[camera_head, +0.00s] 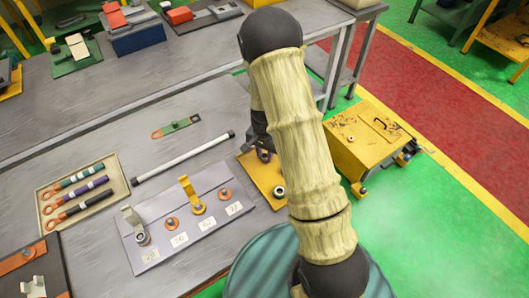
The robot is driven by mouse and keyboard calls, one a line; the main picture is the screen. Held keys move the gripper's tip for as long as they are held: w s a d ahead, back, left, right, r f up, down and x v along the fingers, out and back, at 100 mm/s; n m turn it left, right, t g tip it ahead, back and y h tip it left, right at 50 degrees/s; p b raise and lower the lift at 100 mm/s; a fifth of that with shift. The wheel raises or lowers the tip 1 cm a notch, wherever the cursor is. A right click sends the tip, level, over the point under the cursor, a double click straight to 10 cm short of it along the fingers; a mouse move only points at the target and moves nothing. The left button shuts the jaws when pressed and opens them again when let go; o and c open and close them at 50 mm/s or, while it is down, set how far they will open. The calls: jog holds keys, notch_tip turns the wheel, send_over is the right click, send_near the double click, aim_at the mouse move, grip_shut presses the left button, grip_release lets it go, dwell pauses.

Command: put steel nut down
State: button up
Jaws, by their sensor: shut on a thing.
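My gripper (263,150) is partly hidden behind my arm, above the back of a small yellow plate (251,167) at the table's right side. It is shut on a small dark-looking piece, which I take to be the steel nut (265,156); its shape is hard to make out. I cannot tell whether the piece touches the plate. Another round metal piece with a dark hole (279,191) sits on the plate nearer the front. My arm covers the plate's right part.
A grey board (215,177) with labels, copper rings and upright clips lies left of the plate. A white rod (183,158) lies behind it. A beige tray (112,163) holds several coloured tools. A yellow cart (352,150) stands right of the table.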

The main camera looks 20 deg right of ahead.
jog(key=shift+f, duration=0.15)
jog(key=o, duration=1)
notch_tip(320, 180, up, 12)
jog(key=shift+r+b, duration=0.2)
jog(key=shift+b, duration=0.25)
